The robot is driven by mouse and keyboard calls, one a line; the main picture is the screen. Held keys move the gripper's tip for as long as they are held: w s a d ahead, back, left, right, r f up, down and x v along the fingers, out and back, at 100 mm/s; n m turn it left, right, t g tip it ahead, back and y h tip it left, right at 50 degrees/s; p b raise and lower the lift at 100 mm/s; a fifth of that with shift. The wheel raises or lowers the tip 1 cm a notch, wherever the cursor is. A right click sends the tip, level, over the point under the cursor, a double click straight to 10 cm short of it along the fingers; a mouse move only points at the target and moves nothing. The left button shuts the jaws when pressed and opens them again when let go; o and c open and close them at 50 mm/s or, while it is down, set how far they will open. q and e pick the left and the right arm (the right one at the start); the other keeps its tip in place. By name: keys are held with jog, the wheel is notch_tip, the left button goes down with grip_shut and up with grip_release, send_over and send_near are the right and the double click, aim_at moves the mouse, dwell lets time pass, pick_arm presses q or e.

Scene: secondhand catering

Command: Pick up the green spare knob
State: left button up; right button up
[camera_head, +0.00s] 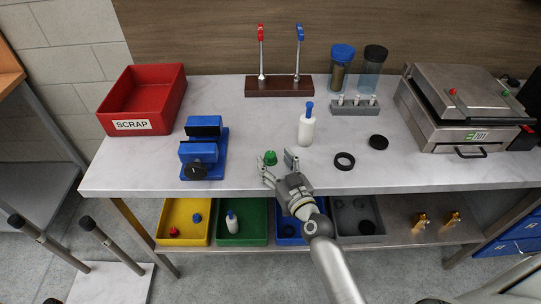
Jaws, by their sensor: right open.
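The green spare knob (270,158) sits on the pale worktop near its front edge, in the middle of the view. My right gripper (276,166) reaches in from the lower right and is open. Its fingers are spread, one just below and left of the knob and the other to its right. I cannot tell whether a finger touches the knob. My left gripper is not in view.
A blue vise (203,150) stands left of the knob, and a white bottle (306,127) stands behind right. A black ring (344,161) and black lid (378,142) lie right. A red scrap bin (143,98) and a grill (462,105) flank the worktop. Coloured trays sit below.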

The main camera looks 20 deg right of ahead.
jog(key=shift+w+a+f, duration=0.15)
jog(key=shift+w, duration=1.2)
jog(key=shift+s, duration=0.1)
jog(key=shift+c, duration=0.3)
jog(key=c, duration=0.8)
jog(key=shift+c, duration=0.2)
jog(key=shift+r, duration=0.2)
